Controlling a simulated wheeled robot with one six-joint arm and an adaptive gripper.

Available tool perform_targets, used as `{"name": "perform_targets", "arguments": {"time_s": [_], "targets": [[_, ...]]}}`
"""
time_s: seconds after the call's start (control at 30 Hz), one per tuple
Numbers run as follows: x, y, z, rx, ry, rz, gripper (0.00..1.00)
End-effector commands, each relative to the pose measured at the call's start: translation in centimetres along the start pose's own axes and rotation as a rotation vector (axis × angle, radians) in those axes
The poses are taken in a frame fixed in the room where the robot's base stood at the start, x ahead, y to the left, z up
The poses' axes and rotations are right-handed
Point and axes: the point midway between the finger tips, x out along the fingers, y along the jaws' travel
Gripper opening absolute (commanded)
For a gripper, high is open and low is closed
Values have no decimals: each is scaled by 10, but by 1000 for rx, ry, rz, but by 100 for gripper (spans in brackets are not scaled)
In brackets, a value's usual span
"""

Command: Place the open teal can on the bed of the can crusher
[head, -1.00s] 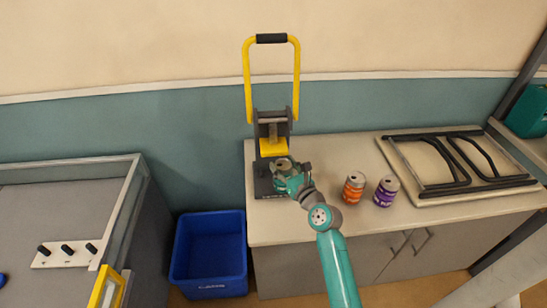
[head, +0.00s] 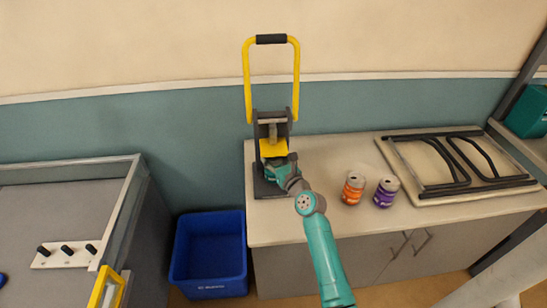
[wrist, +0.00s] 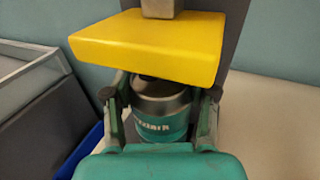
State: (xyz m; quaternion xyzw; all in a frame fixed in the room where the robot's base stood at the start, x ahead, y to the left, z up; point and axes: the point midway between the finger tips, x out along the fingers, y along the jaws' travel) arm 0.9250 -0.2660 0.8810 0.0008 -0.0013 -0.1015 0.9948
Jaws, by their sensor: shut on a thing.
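The can crusher (head: 272,128) stands at the left end of the counter, with its yellow handle raised and its yellow press plate (wrist: 150,47) above the dark bed (head: 264,187). My gripper (head: 280,172) is at the crusher, low over the bed and under the front of the plate. In the wrist view my gripper (wrist: 160,105) is shut on the teal can (wrist: 160,112), one finger on each side. The can looks upright, with a silver top, close below and in front of the plate. Whether its bottom touches the bed is hidden by my gripper.
An orange can (head: 353,188) and a purple can (head: 385,191) stand on the counter (head: 310,225) to the right. A dark metal frame on a board (head: 455,165) lies farther right. A blue bin (head: 208,255) stands on the floor at left, beside a grey table (head: 70,200).

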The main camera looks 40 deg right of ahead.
Motion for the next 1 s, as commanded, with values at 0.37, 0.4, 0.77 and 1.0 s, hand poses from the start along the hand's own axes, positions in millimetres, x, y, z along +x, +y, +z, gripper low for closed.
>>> {"name": "perform_targets", "arguments": {"time_s": [0.37,0.4,0.77,1.0], "targets": [[0,0,-2,0,0,0,82],[0,0,-2,0,0,0,82],[-26,0,0,1,1,-2,82],[-74,0,-1,2,2,-2,82]]}}
